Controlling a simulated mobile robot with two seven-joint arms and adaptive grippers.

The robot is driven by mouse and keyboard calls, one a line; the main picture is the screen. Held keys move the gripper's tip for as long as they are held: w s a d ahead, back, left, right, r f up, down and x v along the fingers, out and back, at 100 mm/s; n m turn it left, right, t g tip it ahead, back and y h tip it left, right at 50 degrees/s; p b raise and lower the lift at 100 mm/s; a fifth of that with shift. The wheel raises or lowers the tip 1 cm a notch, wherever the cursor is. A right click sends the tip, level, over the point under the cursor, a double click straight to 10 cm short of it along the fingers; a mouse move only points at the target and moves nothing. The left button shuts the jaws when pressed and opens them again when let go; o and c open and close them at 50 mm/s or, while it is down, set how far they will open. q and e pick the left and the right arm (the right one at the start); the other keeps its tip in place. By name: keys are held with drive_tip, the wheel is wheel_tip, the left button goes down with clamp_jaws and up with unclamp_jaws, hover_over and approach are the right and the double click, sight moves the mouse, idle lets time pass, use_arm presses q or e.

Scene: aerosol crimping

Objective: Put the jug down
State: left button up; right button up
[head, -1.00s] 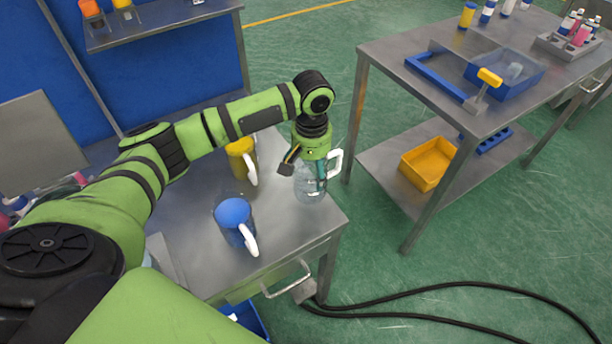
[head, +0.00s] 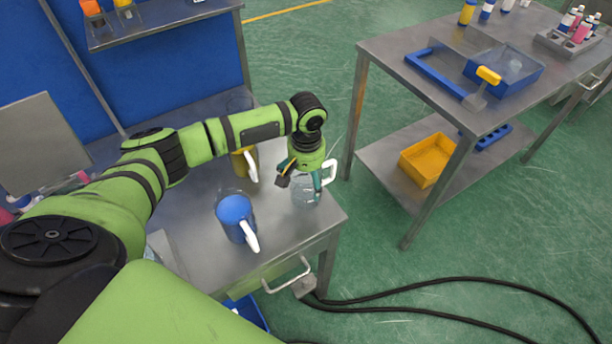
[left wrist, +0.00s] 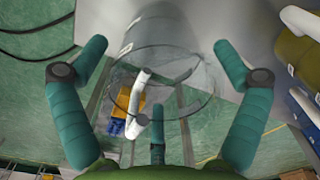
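The clear jug (head: 307,192) with a white handle (head: 330,172) is upright, or nearly so, over the front right corner of the steel table (head: 205,262). I cannot tell whether its base touches the table. My left gripper (head: 302,180) reaches down on it from above. In the left wrist view my gripper's fingers (left wrist: 161,45) lie on both sides of the clear jug, with its round rim (left wrist: 203,98) and white handle (left wrist: 140,105) between them. The exact finger contact is hard to see through the glass. My right gripper is not in view.
A blue jug (head: 233,210) and a yellow jug (head: 240,165) stand on the same table, left of the clear jug. A second steel table (head: 395,60) with a blue tray (head: 520,70) stands right across a gap. Black cables (head: 430,290) lie on the floor.

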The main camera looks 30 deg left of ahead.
use_arm(q)
drive_tip(key=shift+r, duration=0.1)
wheel_tip(320, 180, up, 12)
drive_tip(key=b, duration=0.2)
idle(0.5)
drive_tip(key=shift+r, duration=0.1)
